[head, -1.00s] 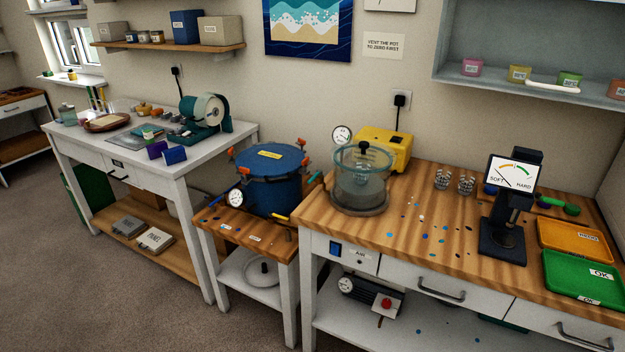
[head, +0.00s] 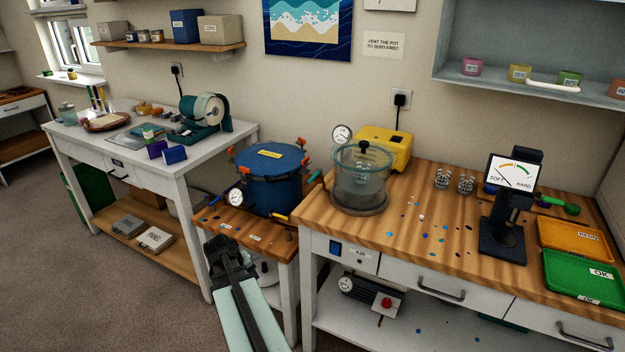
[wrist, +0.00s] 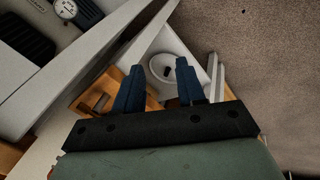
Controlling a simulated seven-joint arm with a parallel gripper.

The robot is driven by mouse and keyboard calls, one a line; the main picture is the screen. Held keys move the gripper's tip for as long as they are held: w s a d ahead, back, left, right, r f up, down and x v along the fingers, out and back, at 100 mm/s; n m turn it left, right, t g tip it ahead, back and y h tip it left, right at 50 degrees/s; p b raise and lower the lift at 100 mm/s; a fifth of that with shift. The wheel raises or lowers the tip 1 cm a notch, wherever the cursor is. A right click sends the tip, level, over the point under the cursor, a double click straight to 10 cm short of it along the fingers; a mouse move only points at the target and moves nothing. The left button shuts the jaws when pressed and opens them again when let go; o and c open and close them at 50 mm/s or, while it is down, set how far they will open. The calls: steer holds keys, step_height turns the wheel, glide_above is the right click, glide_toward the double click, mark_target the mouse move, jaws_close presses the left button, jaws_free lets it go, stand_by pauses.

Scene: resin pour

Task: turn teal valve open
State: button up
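The blue pressure pot (head: 268,183) with orange clamps stands on the low wooden-topped stand. A white dial gauge (head: 236,197) is on its front left. A yellow handle (head: 278,217) is at the pot's lower right. My gripper (head: 221,245) is in front of the stand's left front edge, below the gauge and apart from the pot. In the wrist view my gripper (wrist: 160,80) has its two blue fingers apart with nothing between them.
The stand's lower shelf holds a white round lid (wrist: 168,68). The white bench (head: 190,160) is left of the stand. The wooden bench (head: 420,235) is close on the right, with a clear chamber (head: 360,180) near its edge. Open floor lies in front.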

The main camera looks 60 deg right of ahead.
steer(key=s+d+r+m+g+h, duration=0.1)
steer(key=d+r+h, duration=0.3)
steer(key=d+r, duration=0.75)
steer(key=m+g+h, duration=0.3)
steer(key=h, duration=0.3)
glide_toward(312, 177)
steer(key=x, duration=1)
steer(key=shift+d+f, duration=0.3)
steer(key=shift+w, duration=0.1)
jaws_close()
